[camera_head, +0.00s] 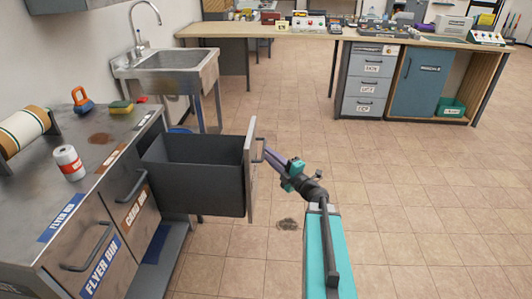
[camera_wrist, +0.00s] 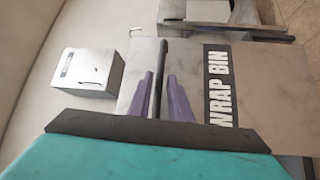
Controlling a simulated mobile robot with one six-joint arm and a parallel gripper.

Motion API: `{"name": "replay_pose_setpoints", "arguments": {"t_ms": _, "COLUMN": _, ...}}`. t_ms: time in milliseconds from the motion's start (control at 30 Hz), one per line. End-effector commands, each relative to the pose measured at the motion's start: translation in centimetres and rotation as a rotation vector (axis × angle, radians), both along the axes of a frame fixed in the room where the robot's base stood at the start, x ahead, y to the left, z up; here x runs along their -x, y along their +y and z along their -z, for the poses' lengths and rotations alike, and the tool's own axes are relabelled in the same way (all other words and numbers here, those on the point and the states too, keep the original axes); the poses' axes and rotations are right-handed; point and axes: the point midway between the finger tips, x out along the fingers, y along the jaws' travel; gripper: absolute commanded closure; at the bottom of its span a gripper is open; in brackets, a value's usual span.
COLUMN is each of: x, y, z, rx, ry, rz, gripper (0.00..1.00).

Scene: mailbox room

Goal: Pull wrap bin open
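The wrap bin (camera_head: 195,188) is a dark, deep drawer pulled well out from the grey counter, and its inside looks empty. Its front panel (camera_head: 250,170) is edge-on in the head view. In the wrist view, the panel's WRAP BIN label (camera_wrist: 219,85) reads sideways. A dark bar handle (camera_wrist: 158,75) runs along the panel. My gripper (camera_wrist: 161,80) has its two purple fingers on either side of this handle, with narrow gaps showing. In the head view, my gripper (camera_head: 268,153) is at the outer side of the panel, by the handle.
The counter (camera_head: 130,125) holds a wrap roll (camera_head: 25,128), a white canister (camera_head: 68,162), an orange-blue object (camera_head: 82,100) and a sponge (camera_head: 121,107). The closed flyer bin (camera_head: 95,255) is nearer. A sink (camera_head: 170,75) stands behind. The tiled floor at right is clear.

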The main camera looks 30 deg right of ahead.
Motion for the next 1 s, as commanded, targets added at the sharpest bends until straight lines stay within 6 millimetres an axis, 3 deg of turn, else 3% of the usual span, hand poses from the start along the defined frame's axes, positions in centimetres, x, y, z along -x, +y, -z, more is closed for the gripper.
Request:
{"name": "replay_pose_setpoints", "arguments": {"t_ms": 400, "x": 6.6, "y": -0.9, "z": 0.8, "rx": -0.001, "ry": -0.001, "rz": 0.002, "gripper": 0.82}}
{"name": "replay_pose_setpoints", "arguments": {"t_ms": 1000, "x": 9.0, "y": -1.4, "z": 1.0, "rx": -0.001, "ry": -0.002, "rz": 0.0, "gripper": 0.82}}
